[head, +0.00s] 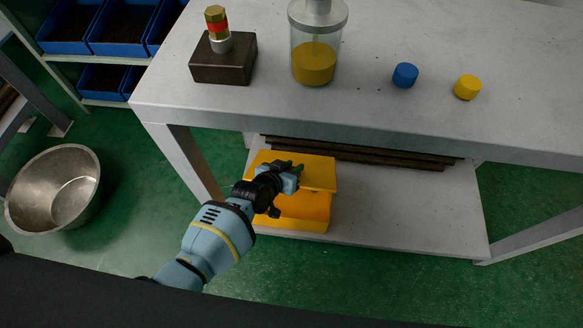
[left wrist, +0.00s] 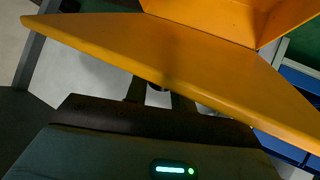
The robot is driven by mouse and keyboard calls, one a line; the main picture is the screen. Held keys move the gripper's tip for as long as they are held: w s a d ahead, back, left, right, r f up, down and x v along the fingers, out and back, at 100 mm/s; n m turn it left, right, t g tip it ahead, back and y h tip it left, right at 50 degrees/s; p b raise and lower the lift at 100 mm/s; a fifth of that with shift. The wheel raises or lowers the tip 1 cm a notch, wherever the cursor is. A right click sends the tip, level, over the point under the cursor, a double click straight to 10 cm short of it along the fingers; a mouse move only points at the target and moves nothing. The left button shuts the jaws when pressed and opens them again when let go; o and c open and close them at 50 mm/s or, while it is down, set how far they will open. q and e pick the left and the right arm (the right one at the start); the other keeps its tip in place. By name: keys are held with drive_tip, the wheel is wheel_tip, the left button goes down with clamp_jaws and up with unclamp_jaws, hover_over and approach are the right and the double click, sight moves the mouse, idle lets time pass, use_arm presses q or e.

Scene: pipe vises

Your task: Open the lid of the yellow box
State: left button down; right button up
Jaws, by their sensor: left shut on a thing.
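The yellow box (head: 305,212) sits on the lower shelf of the workbench. Its flat lid (head: 318,172) is at the top and looks raised from the body at the side facing me. My left gripper (head: 292,170) is at the lid, shut on it. In the left wrist view the lid (left wrist: 130,45) crosses the picture as a slanted orange panel, with part of the box (left wrist: 225,18) behind it. My left gripper's fingers (left wrist: 158,90) are partly hidden by the lid edge there. My right gripper is not in view.
The workbench top (head: 500,120) overhangs the shelf (head: 400,220), which is bare to the box's right. Dark bars (head: 370,152) lie along its back. A bench leg (head: 193,165) stands left of the box. A metal bowl (head: 60,190) is on the green floor.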

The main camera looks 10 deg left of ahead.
use_arm(q)
drive_tip(key=c, duration=1.2)
unclamp_jaws()
drive_tip(key=p+v, duration=0.4)
drive_tip(key=v, duration=0.3)
drive_tip(key=shift+r, duration=0.15)
drive_tip(key=shift+s+a+r, duration=0.1)
drive_tip(key=shift+s+a, duration=0.05)
drive_tip(key=shift+s, duration=0.15)
